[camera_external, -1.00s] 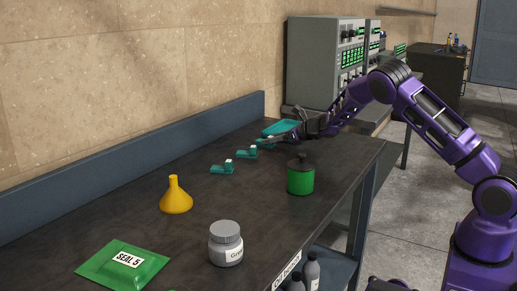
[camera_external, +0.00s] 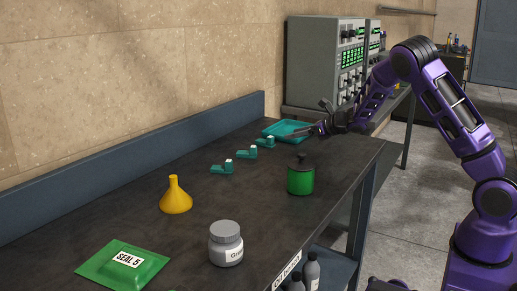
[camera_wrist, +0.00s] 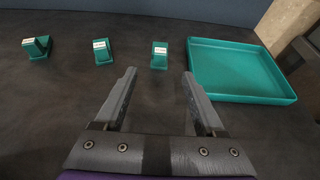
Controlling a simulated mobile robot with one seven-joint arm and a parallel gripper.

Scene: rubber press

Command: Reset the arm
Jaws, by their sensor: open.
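My gripper (camera_external: 318,129) is above the far end of the dark workbench in the outside view. In the wrist view my gripper (camera_wrist: 160,78) is open, with nothing between its two grey fingers. Beyond the fingertips are three small teal pieces with white labels: a left one (camera_wrist: 36,48), a middle one (camera_wrist: 103,52) and a right one (camera_wrist: 159,57). They stand in a row on the bench, apart from the fingers. A shallow teal tray (camera_wrist: 240,96), empty, lies to the right of them; it also shows in the outside view (camera_external: 274,136).
On the bench (camera_external: 130,215) stand a green canister (camera_external: 300,180) with a dark lid, a yellow funnel (camera_external: 175,198), a grey jar (camera_external: 226,246) and a green SEAL 5 packet (camera_external: 122,266). Grey instrument cabinets (camera_external: 320,65) stand behind the far end. A blue upstand (camera_external: 150,150) runs along the wall.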

